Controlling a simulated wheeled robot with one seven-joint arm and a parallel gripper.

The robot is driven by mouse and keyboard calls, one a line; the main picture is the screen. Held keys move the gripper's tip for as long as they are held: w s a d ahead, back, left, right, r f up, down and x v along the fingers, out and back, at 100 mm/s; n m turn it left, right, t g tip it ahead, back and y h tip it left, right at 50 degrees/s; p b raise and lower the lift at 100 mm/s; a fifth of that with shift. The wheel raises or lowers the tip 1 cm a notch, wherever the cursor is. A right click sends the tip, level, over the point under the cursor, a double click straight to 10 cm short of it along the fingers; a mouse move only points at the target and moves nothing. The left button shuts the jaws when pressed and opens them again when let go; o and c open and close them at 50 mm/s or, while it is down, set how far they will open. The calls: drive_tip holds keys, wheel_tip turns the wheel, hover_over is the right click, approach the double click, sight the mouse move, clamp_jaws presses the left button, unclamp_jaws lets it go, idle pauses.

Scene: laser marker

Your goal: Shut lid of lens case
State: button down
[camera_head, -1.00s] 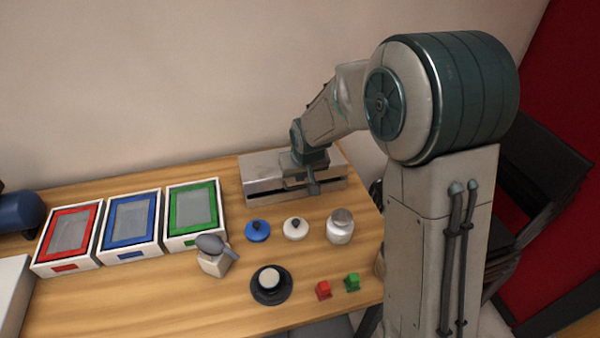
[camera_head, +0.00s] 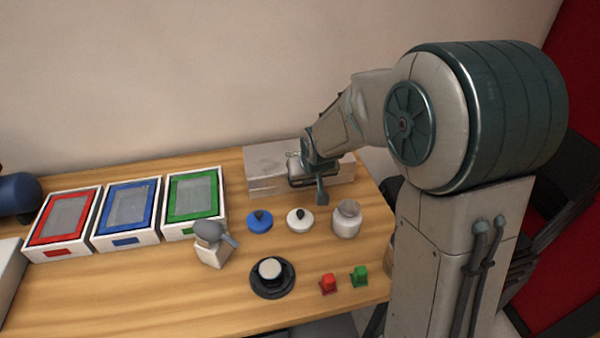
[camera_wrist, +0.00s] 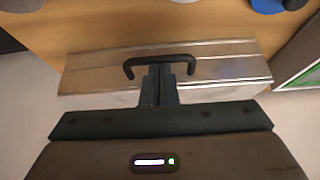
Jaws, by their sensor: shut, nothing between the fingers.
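The lens case (camera_head: 265,168) is a grey metal box at the back right of the table, partly hidden by my arm. In the wrist view its silver lid (camera_wrist: 95,76) spans the picture, with a black arched handle (camera_wrist: 131,66). My gripper (camera_head: 321,200) is over the front right part of the case, fingers pointing down. In the wrist view its fingers (camera_wrist: 160,68) are together and overlap the middle of the handle; I cannot tell whether they touch it. No wide dark slit shows along the case's visible left front.
In front of the case are a blue knobbed lid (camera_head: 260,222), a white knobbed lid (camera_head: 300,221) and a metal jar (camera_head: 346,223). A round black dial (camera_head: 271,287), a red block (camera_head: 328,284) and a green block (camera_head: 360,277) lie nearer. Framed trays (camera_head: 128,240) stand left.

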drive_tip(key=shift+s+f, duration=0.1)
drive_tip(key=shift+f, duration=0.15)
drive_tip(key=r+p, duration=0.1)
drive_tip(key=r, duration=0.2)
drive_tip(key=r+p, duration=0.1)
drive_tip(key=shift+w+r+p, duration=0.25)
drive_tip(key=shift+w+p, duration=0.1)
drive_tip(key=shift+w, duration=0.05)
drive_tip(key=s+f+b+v, duration=0.1)
drive_tip(key=v, duration=0.9)
drive_tip(key=s+d+f+g, duration=0.1)
drive_tip(key=s+d, duration=0.2)
drive_tip(key=s, duration=0.3)
drive_tip(key=s+d+f+m+g, duration=0.1)
drive_tip(key=s+d, duration=0.2)
drive_tip(key=s, duration=0.4)
drive_tip(key=s+d+m+h, duration=0.1)
drive_tip(key=s+d, duration=0.2)
drive_tip(key=s, duration=0.3)
drive_tip(key=shift+s+d+f+g, duration=0.2)
drive_tip(key=shift+d+f+g, duration=0.1)
drive_tip(key=shift+f+g, duration=0.1)
